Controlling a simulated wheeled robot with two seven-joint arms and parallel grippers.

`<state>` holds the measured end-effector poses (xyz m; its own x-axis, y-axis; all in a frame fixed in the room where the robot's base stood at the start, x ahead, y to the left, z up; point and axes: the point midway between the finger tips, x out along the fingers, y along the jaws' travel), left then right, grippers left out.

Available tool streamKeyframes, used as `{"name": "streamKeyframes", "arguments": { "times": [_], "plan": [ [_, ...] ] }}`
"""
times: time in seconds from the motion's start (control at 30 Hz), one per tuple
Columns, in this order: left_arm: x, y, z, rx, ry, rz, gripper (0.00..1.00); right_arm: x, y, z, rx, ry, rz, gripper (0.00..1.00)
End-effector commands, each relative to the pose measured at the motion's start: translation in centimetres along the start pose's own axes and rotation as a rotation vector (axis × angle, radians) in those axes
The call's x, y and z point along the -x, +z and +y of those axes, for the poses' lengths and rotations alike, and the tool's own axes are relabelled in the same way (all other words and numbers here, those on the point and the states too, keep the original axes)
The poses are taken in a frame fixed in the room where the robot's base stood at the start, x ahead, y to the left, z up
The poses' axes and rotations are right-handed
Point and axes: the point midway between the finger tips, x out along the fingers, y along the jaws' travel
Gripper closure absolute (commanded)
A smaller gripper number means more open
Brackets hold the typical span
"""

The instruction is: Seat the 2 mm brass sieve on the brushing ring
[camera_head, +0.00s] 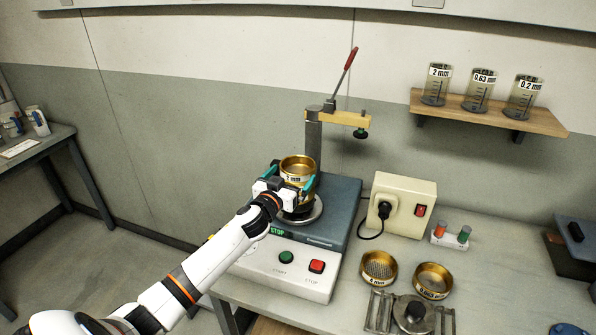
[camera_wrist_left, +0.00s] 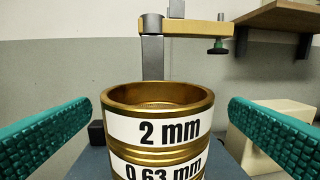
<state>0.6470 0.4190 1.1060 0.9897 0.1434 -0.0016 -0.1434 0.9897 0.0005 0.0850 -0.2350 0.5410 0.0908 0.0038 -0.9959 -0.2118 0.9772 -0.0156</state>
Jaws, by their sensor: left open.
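The brass 2 mm sieve (camera_head: 297,163) sits on top of a sieve stack on the shaker. Its 2 mm label faces me in the left wrist view (camera_wrist_left: 170,131). A 0.63 mm sieve (camera_wrist_left: 160,172) is directly beneath it. My left gripper (camera_head: 291,178) is open around the stack. Its teal fingers stand left and right of the 2 mm sieve, with a gap on both sides in the left wrist view. I cannot clearly identify the brushing ring. My right gripper is not in view.
The shaker (camera_head: 290,272) has a post with a clamp arm (camera_head: 345,117) above and behind the stack. Two brass sieves (camera_head: 379,267) (camera_head: 433,280) and a metal fixture (camera_head: 412,313) stand to its right. A power box (camera_head: 405,200) is behind them. The bench's right middle is mostly clear.

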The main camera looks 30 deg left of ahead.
Motion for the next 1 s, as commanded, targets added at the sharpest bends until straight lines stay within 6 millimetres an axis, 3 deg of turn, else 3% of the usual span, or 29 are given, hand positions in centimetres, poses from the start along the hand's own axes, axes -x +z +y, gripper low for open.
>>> {"name": "streamKeyframes", "arguments": {
  "times": [0.27, 0.4, 0.73, 0.93, 1.0],
  "plan": [
    [-3.1, 1.2, 0.2, 0.001, 0.001, -0.001, 0.0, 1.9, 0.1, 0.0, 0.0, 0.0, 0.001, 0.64],
    [-4.7, 0.8, 0.2, 0.001, 0.002, -0.001, 0.0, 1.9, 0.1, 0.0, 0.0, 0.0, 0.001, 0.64],
    [-5.2, 0.7, 0.2, 0.0, 0.0, 0.0, 0.0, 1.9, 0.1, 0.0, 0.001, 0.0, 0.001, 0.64],
    [-5.2, 0.7, 0.2, 0.0, 0.0, 0.0, 0.31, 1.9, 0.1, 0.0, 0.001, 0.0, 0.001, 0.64],
    [-5.2, 0.8, 0.2, 0.0, 0.0, -0.001, 0.34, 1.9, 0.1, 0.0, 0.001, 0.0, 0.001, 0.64]
  ]
}}
